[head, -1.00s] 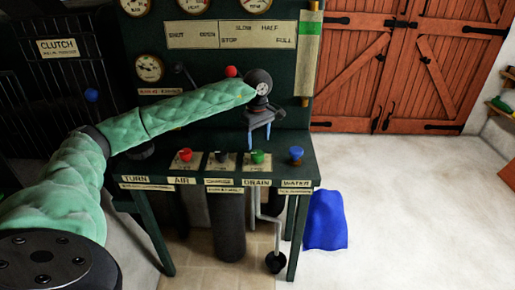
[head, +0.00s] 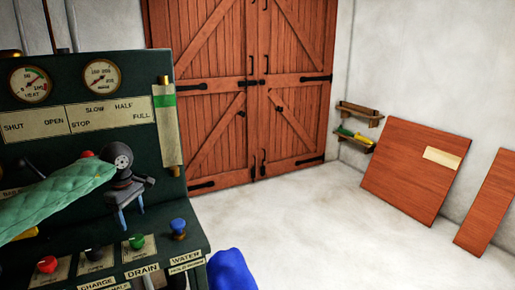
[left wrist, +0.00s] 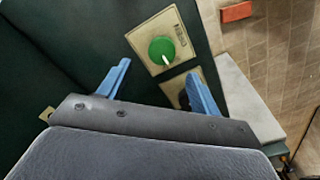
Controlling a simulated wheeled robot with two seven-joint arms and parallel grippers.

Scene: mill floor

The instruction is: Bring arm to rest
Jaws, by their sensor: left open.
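My left arm, in a green quilted sleeve, comes in from the left in the head view. My left gripper (head: 131,216) has blue fingers, points down and hangs above the console shelf, over the knobs. The fingers are apart with nothing between them. In the left wrist view the same gripper (left wrist: 160,84) is open, with a green knob (left wrist: 161,50) on a cream plate beyond the fingers. A dark knob beside it is partly hidden by one finger. My right gripper is not in view.
The dark green console (head: 155,100) carries gauges, labels, a red knob (head: 47,264) and a blue knob (head: 178,225). A blue cloth-like thing (head: 230,272) is by its right side. Wooden doors (head: 250,90) and leaning boards (head: 412,170) stand behind clear pale floor.

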